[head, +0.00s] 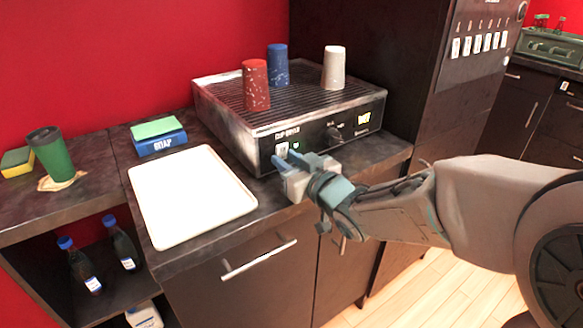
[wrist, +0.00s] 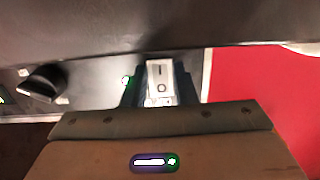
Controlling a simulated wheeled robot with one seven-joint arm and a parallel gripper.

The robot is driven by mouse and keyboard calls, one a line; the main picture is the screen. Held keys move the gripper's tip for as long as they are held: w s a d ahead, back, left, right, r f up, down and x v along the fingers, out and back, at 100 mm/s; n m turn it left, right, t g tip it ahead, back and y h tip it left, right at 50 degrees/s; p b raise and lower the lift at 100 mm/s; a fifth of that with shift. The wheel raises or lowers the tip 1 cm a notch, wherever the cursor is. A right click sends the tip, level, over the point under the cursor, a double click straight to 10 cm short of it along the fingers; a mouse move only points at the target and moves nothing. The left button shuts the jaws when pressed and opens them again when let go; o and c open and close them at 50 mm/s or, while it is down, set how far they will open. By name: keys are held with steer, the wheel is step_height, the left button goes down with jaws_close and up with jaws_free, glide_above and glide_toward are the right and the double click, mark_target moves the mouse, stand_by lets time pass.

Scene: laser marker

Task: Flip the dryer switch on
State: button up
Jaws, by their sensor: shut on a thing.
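The cup dryer (head: 260,125) is a low box with a ribbed top and a dark front panel, standing on the counter. Its white rocker switch (head: 282,149) is at the left of that panel, and shows marked "I" and "O" in the wrist view (wrist: 159,82). A small green light (wrist: 126,80) glows beside the switch. My gripper (head: 288,162) is at the panel. In the wrist view its fingers (wrist: 160,88) stand on either side of the switch, shut on it. The rocker's exact tilt is hard to tell.
Red (head: 256,85), blue (head: 277,65) and white (head: 334,68) cups stand upside down on the dryer. A dark knob (wrist: 42,82) is on the same panel.

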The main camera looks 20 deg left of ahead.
steer(key=o, duration=1)
steer(key=shift+s+d, duration=0.1)
steer(key=b+v, duration=0.3)
steer(key=v, duration=1)
steer(key=shift+s+d, duration=0.15)
steer(key=shift+d, duration=0.1)
